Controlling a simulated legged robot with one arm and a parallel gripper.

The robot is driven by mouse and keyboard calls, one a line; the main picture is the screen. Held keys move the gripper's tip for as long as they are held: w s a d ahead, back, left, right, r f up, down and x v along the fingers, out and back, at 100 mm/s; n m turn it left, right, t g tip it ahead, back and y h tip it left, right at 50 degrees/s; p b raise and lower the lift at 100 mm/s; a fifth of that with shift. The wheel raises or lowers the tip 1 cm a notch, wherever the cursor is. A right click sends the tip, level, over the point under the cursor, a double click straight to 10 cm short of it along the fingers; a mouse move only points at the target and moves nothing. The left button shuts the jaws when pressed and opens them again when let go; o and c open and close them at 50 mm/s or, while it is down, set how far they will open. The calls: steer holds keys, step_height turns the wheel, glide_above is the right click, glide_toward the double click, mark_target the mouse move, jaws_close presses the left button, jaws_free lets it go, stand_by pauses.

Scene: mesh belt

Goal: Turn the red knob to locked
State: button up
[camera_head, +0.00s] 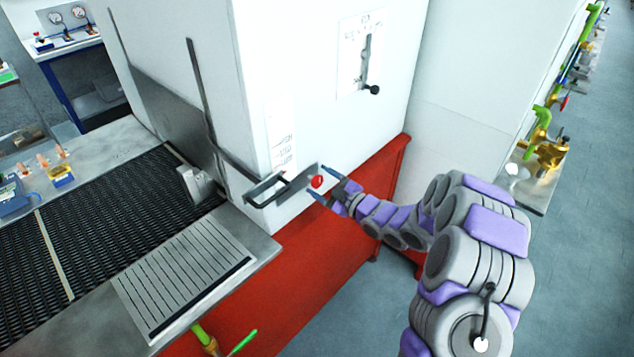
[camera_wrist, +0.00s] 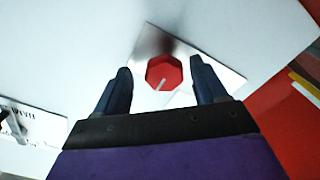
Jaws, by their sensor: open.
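The red knob (camera_head: 317,182) sits on a small metal plate on the white cabinet, near its lower corner. In the wrist view the red knob (camera_wrist: 164,72) is faceted, with a pale pointer line running toward its lower edge. The metal plate (camera_wrist: 207,57) lies behind it. My gripper (camera_head: 322,180) is in front of the knob. In the wrist view the open fingers of my gripper (camera_wrist: 163,84) stand to the left and right of the knob, with gaps on both sides. I cannot tell any label on the plate.
A metal bracket (camera_head: 262,190) juts from the cabinet left of the knob. A black-knobbed lever (camera_head: 373,89) is higher on the white cabinet (camera_head: 320,120). The dark mesh belt (camera_head: 120,215) runs at left. The red base (camera_head: 335,240) lies below. Grey floor is open at right.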

steer(key=shift+w+a, duration=0.15)
steer(key=shift+w, duration=0.1)
steer(key=shift+a, duration=1)
steer(key=shift+f, duration=0.1)
steer(key=shift+c, duration=1.1)
steer(key=shift+d, duration=0.35)
steer(key=c, duration=0.8)
